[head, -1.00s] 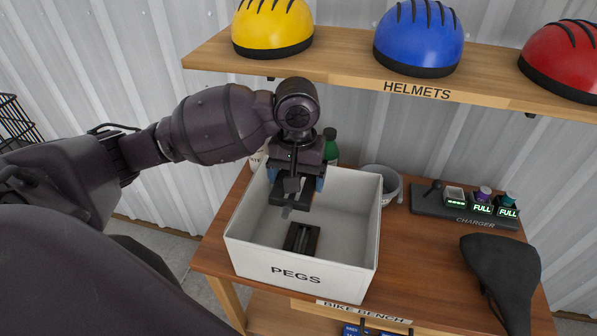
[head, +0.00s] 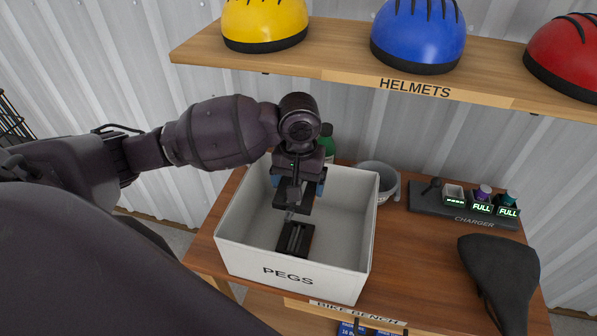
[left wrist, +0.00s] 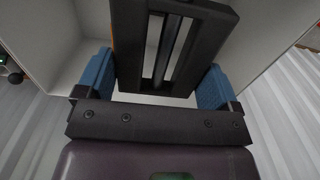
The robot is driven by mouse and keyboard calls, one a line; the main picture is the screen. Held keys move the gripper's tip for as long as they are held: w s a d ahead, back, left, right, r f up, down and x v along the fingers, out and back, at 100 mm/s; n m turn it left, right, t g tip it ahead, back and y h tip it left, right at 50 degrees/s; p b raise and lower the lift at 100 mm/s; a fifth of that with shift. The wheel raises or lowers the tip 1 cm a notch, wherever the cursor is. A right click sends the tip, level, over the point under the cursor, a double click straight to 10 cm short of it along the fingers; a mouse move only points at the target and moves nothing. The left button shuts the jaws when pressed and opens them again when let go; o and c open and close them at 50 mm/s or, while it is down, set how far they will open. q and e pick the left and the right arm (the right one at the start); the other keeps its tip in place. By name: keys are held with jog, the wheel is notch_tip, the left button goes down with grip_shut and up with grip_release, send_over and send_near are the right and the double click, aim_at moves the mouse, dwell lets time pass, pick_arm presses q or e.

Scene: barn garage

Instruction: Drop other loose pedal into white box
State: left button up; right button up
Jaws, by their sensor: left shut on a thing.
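The white box (head: 244,256), labelled PEGS, stands open on the wooden bench. One black pedal (head: 295,238) lies on its floor, near the front wall. My left gripper (head: 298,188) points down inside the box opening, above and just behind that pedal. Its blue fingertips are shut on another black pedal (head: 292,199), whose metal spindle end points down. In the left wrist view the held pedal (left wrist: 176,45) sits between the blue fingers (left wrist: 155,85). The gap between the held pedal and the lying one is hard to judge. My right gripper is out of view.
A grey mug (head: 377,180) stands close behind the box's right side, with a green bottle (head: 327,146) behind the box. A charger (head: 463,204) and a black saddle (head: 500,270) are on the right. The helmet shelf (head: 350,75) overhangs the back.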

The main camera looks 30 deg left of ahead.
pick_arm(q)
jog(key=shift+f, duration=0.5)
jog(key=o, duration=0.8)
jog(key=shift+r, duration=0.1)
notch_tip(320, 180, up, 11)
jog(key=shift+f, duration=0.15)
